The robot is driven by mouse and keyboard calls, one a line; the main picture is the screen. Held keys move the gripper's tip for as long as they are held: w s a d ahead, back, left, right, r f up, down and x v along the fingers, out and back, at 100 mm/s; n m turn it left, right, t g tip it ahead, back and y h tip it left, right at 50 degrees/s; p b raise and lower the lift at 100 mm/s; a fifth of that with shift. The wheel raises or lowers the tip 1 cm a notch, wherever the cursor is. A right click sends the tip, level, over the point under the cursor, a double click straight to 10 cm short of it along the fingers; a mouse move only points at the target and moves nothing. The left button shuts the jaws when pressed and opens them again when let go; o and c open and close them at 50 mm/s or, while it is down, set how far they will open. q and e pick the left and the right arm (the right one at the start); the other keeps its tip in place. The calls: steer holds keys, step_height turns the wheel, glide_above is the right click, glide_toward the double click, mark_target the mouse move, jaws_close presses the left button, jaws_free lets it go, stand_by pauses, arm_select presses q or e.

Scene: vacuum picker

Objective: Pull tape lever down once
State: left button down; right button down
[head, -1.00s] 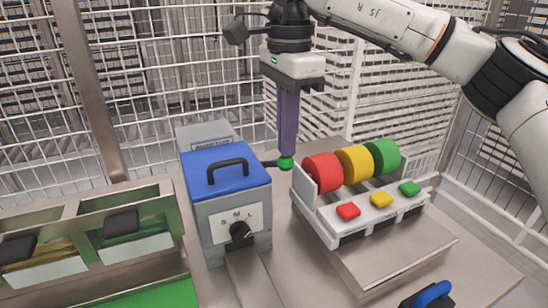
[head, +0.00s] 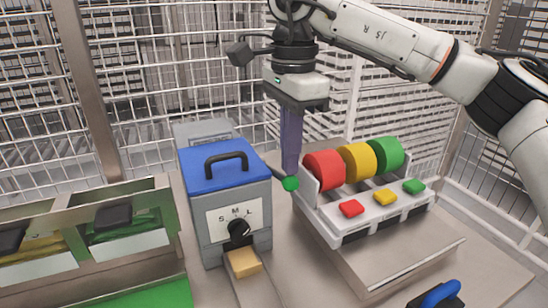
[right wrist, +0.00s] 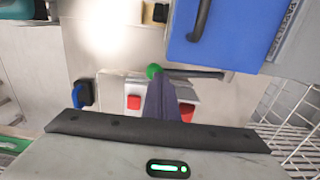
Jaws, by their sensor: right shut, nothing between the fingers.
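The tape machine (head: 222,208) is a grey box with a blue lid, a black handle and a dial marked S, M, L. Its lever (head: 278,178) sticks out from the right side and slants down to a green knob (head: 290,183). My right gripper (head: 291,172) points down with its fingers shut and empty, tips at the knob. In the right wrist view the fingers end beside the green knob (right wrist: 153,71). A tan piece of tape (head: 243,262) lies on the chute below the dial. My left gripper is not in view.
A white dispenser (head: 375,215) with red, yellow and green rolls and matching buttons stands close to the right of the lever. Metal bins (head: 110,222) stand at left. A blue-handled object (head: 437,294) lies at the front right. Wire mesh closes off the back.

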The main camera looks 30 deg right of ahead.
mark_target(293, 177)
steer(key=shift+s+f, duration=0.15)
steer(key=shift+f, duration=0.2)
steer(key=shift+s+f+b, duration=0.3)
steer(key=shift+f+b, duration=0.35)
steer(key=shift+f, duration=0.15)
steer(key=shift+s+f+b, duration=0.25)
steer(key=shift+f+b, duration=0.35)
steer(key=shift+f, duration=0.3)
